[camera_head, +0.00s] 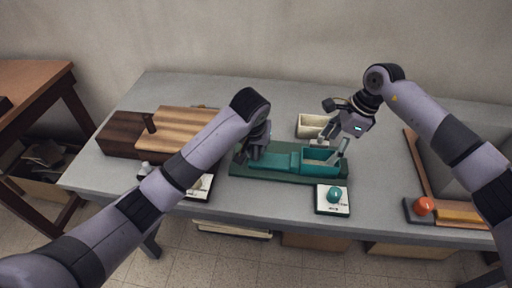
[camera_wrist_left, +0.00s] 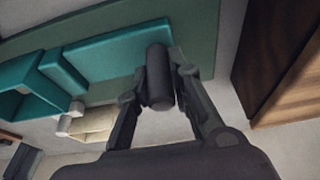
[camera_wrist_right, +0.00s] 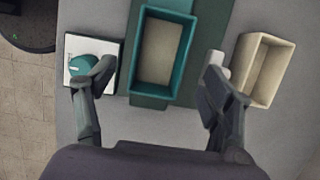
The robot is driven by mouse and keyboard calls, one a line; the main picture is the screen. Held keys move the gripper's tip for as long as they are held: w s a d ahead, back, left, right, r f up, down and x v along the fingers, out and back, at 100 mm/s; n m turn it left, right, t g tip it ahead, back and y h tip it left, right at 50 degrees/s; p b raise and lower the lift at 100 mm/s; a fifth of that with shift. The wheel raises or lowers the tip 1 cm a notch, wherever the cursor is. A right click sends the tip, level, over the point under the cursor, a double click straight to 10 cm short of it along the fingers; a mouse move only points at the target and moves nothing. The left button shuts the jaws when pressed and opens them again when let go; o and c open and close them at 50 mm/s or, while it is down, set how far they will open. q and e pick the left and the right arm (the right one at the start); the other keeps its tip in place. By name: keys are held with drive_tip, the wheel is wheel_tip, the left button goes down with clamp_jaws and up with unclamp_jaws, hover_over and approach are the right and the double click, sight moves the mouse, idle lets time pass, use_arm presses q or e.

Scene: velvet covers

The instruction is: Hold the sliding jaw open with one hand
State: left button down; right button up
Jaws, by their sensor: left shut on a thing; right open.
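A dark green base (camera_head: 240,169) on the grey table carries a teal sliding jaw block (camera_head: 275,160) and an open teal box (camera_head: 320,157) at its right end. My left gripper (camera_head: 258,150) is at the left end of the base. In the left wrist view its fingers (camera_wrist_left: 160,95) are closed around a dark upright cylindrical handle (camera_wrist_left: 158,72) beside the teal block (camera_wrist_left: 110,52). My right gripper (camera_head: 335,142) is open and empty over the teal box. In the right wrist view, the box's pale interior (camera_wrist_right: 159,52) lies between and beyond the open fingers (camera_wrist_right: 157,78).
A cream tray (camera_head: 312,119) stands behind the teal box. A white plate with a teal knob (camera_head: 334,194) lies in front. Wooden boards (camera_head: 178,138) lie at the left. A wood-edged bin and an orange ball (camera_head: 424,206) are at the right. A second white plate is partly behind my left arm.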

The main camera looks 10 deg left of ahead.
use_arm(q)
drive_tip(key=shift+a, duration=0.2)
idle(0.3)
drive_tip(key=shift+a, duration=1.45)
idle(0.4)
